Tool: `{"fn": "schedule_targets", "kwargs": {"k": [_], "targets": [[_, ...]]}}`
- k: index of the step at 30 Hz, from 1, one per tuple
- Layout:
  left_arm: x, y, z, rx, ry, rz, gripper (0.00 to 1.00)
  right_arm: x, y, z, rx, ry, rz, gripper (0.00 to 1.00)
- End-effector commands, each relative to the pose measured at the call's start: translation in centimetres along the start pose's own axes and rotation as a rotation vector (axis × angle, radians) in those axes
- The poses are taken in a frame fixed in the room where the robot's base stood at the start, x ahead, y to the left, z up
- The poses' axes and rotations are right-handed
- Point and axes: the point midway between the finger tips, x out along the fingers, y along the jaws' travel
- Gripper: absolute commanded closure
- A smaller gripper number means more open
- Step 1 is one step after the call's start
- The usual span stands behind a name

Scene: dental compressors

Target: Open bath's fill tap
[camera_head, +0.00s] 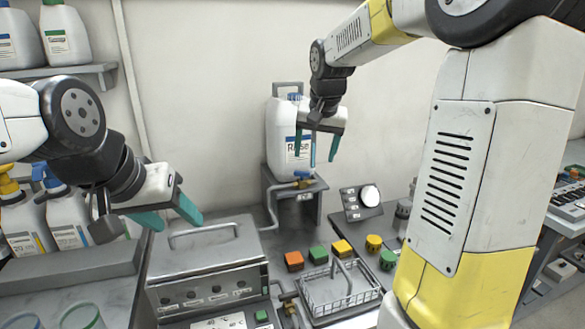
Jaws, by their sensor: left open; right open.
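A white bottle labelled "Rinse" (279,145) stands upright on a grey raised stand against the back wall. My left gripper (172,219) is open and empty above the bath's left side. Another brass fitting (288,303) is at the bath's right.
A wire basket (341,288) stands right of the bath. Orange, green and yellow blocks (318,254) lie behind it. A small panel with a white dial (369,196) is right of the stand. Bottles (65,215) stand at left. My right arm hides much of the right side.

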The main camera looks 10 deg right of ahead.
Motion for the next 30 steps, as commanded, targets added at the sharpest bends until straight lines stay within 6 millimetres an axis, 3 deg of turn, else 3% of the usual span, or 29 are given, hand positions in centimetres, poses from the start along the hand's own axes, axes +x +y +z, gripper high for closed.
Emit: {"fn": "schedule_targets", "kwargs": {"k": [3, 9, 14, 24, 30], "targets": [[0.0, 0.0, 0.0, 0.0, 0.0, 0.0, 0.45, 3.5, -1.8, -3.3, 0.023, 0.001, 0.07, 0.31], [0.0, 0.0, 0.0, 0.0, 0.0, 0.0, 0.45, 6.5, -3.5, -6.2, 0.046, 0.022, 0.143, 0.31], [0.0, 0.0, 0.0, 0.0, 0.0, 0.0, 0.45, 7.7, -3.7, -6.8, 0.051, 0.027, 0.158, 0.31], [0.0, 0.0, 0.0, 0.0, 0.0, 0.0, 0.45, 12.8, -2.8, -6.8, 0.052, 0.025, 0.157, 0.31], [0.0, 0.0, 0.0, 0.0, 0.0, 0.0, 0.45, 14.5, -2.6, -6.9, 0.05, 0.026, 0.156, 0.31]]}}
